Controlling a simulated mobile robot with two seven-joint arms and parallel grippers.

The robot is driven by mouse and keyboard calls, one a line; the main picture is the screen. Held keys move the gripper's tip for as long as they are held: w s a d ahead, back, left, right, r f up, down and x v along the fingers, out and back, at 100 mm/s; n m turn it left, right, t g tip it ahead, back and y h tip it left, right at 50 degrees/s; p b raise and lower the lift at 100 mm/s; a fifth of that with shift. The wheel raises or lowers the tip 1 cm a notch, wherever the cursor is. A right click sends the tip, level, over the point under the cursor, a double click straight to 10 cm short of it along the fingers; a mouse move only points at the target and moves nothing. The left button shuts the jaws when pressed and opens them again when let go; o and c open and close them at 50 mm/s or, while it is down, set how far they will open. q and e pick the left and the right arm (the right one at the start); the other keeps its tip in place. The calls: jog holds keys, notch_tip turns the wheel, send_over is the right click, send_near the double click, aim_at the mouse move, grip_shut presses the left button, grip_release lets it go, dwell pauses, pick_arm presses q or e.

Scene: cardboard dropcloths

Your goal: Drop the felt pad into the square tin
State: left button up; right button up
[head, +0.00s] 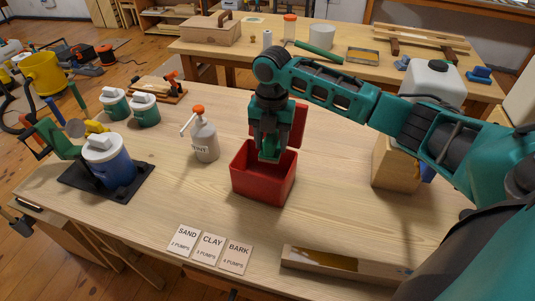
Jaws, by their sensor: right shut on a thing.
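The square tin (262,187) is a red open box on the wooden table, with a red flap (299,126) standing up at its back right. My right gripper (269,157) points down over the tin's opening, with its fingertips at about rim height. It is shut on a small green piece, which I take to be the felt pad (270,146); the fingers hide most of it. Whether the pad touches the tin cannot be told. My left gripper is not in view.
A pump bottle (205,141) stands left of the tin. A blue jar (109,164) sits on a black tray at the left. Label cards (211,248) and a long wooden box (340,266) lie in front. A wooden block (396,172) stands at the right.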

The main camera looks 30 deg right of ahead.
jog(key=o, duration=1.3)
notch_tip(320, 180, up, 13)
